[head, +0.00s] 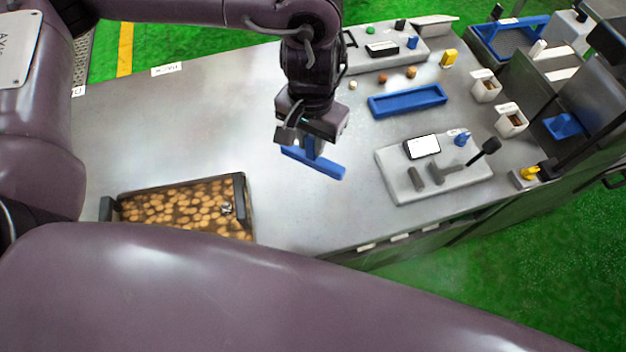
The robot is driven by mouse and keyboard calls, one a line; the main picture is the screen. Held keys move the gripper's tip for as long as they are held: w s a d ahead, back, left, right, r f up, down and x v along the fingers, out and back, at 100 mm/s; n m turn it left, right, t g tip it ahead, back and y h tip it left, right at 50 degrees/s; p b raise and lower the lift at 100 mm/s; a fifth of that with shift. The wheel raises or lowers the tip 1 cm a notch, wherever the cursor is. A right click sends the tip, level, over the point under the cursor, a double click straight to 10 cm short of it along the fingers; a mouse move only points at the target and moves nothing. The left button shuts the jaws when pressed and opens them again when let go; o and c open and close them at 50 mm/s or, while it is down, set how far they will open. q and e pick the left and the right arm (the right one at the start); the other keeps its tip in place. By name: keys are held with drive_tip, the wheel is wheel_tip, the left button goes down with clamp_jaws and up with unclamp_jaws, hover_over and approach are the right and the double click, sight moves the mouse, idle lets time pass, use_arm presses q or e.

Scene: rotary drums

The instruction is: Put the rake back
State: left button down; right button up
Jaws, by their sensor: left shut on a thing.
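The rake (328,169) is blue, with a long flat head and a short upright part. My left gripper (311,138) points down and is shut on the rake's upright part, near the middle of the table. The rake's head lies just below the fingers; I cannot tell whether it touches the tabletop. The fingertips are partly hidden by the gripper body. My right gripper is not in view.
A tray of brown round pieces (246,205) stands at the front left. A blue shallow tray (407,101) lies right of the rake. A grey panel (392,176) holds a white screen and levers. White bins (511,122) stand farther right. Bare tabletop (190,120) lies left.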

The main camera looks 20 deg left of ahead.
sight(312, 152)
use_arm(q)
wheel_tip(312, 152, down, 15)
drive_tip(key=shift+f+b, duration=0.1)
drive_tip(key=shift+b, duration=0.9)
drive_tip(key=shift+w+f, duration=0.1)
drive_tip(key=shift+f, duration=0.35)
drive_tip(key=shift+f, duration=0.15)
drive_tip(key=c, duration=1.3)
unclamp_jaws()
wheel_tip(312, 152, up, 11)
drive_tip(key=shift+f+p, duration=0.1)
drive_tip(key=shift+p, duration=0.55)
drive_tip(key=shift+r, duration=0.75)
